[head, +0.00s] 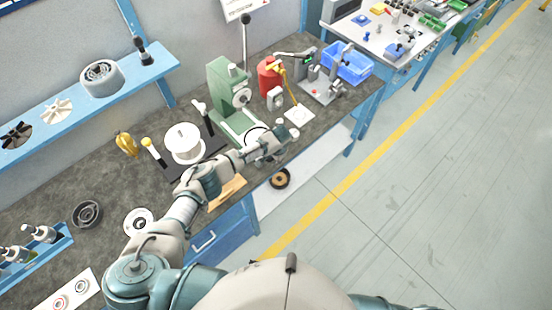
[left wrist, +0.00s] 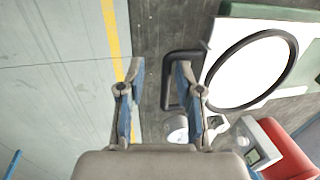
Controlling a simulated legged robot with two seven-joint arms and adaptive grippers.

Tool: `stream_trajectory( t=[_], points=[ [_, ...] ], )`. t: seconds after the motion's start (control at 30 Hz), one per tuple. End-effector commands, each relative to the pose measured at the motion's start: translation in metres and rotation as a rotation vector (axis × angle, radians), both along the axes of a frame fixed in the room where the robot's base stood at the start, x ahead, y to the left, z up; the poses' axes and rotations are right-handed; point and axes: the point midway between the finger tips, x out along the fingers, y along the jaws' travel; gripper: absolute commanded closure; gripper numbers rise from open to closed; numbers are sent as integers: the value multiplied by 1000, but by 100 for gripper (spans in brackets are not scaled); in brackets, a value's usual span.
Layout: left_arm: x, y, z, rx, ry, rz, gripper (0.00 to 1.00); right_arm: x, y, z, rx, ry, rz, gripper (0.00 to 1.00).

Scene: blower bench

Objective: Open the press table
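The green arbor-style press (head: 228,85) stands on the dark bench in the head view. Its white table with a black ring (head: 257,134) is at its base, and this table fills the right of the left wrist view (left wrist: 245,75). A dark loop handle (left wrist: 166,80) is at the table's edge. My left gripper (head: 287,132) is beside the table at the bench's front; in the left wrist view (left wrist: 160,68) it is open. The handle's outer bar appears between the fingertips, with one finger over the loop; I cannot tell the depth or contact. My right gripper is out of view.
A red can (head: 268,77), a grey tester (head: 318,84) and a blue crate (head: 347,64) stand farther along the bench. A white spool (head: 184,142) is left of the press. The floor in front (head: 400,190) is clear.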

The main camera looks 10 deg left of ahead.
Motion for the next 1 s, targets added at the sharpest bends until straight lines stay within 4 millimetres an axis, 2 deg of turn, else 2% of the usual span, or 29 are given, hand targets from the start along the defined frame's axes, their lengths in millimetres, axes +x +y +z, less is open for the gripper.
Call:
stream_trajectory(
  t=[0.17, 0.33, 0.8, 1.0],
  points=[
    [-2, -2, 1, 11, 3, 4, 64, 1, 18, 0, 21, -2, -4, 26],
    [-2, -5, 10, 10, 0, 3, 64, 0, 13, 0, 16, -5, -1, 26],
    [-8, -11, 99, 0, 1, 1, 64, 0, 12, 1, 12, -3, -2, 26],
    [-10, -14, 115, 1, 3, 1, 64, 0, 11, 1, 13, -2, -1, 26]
  ],
)
